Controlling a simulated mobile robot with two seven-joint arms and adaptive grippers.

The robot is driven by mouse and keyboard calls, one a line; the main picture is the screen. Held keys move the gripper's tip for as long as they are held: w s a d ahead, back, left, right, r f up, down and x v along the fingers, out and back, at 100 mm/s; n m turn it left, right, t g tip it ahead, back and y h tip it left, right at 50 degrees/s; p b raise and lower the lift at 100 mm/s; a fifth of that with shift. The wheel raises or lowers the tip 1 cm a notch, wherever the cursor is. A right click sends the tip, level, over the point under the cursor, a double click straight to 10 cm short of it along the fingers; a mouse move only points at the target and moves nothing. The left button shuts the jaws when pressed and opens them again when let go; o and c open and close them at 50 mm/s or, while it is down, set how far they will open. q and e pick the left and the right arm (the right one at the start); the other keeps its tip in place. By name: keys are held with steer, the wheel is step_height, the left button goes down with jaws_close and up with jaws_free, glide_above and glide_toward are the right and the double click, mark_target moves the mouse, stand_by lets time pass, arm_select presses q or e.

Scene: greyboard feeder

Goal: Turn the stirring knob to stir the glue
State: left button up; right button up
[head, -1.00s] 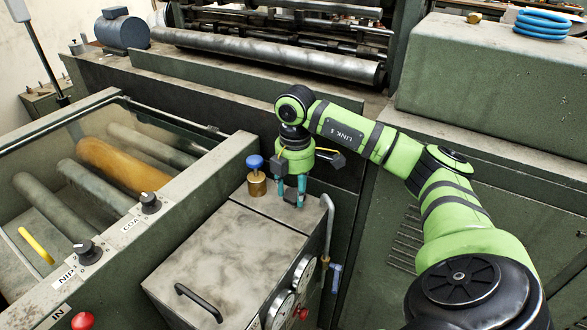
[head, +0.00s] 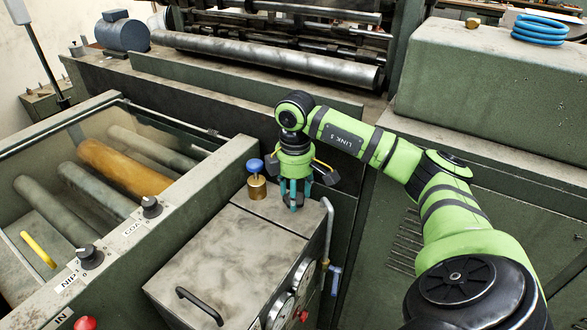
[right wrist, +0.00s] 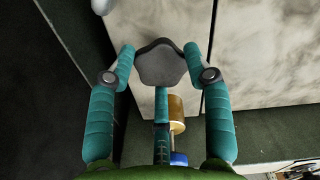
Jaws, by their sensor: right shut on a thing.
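The stirring knob is a dark grey lobed knob (right wrist: 160,63), seen in the right wrist view above the tank top. My right gripper's teal fingers (right wrist: 160,52) are shut around it, with fingertips at its left and right sides and a third finger below it in the picture. In the head view my right gripper (head: 293,205) points down at the far right end of the grey tank lid (head: 220,255), and its fingers hide the knob there. The glue itself is not visible. My left gripper is not in view.
A blue-topped brass fitting (head: 257,187) stands close to the left of the right gripper; it also shows in the right wrist view (right wrist: 176,112). A bent pipe (head: 328,225) rises close to its right. A black handle (head: 198,303) and gauges (head: 280,310) sit nearer.

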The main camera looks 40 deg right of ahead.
mark_target(298, 197)
steer(key=shift+s+d, duration=0.15)
steer(key=o, duration=1.1)
steer(key=shift+s+d, duration=0.1)
steer(key=shift+s, duration=0.05)
steer(key=shift+r, duration=0.2)
step_height(298, 197, up, 12)
steer(key=shift+f, duration=0.25)
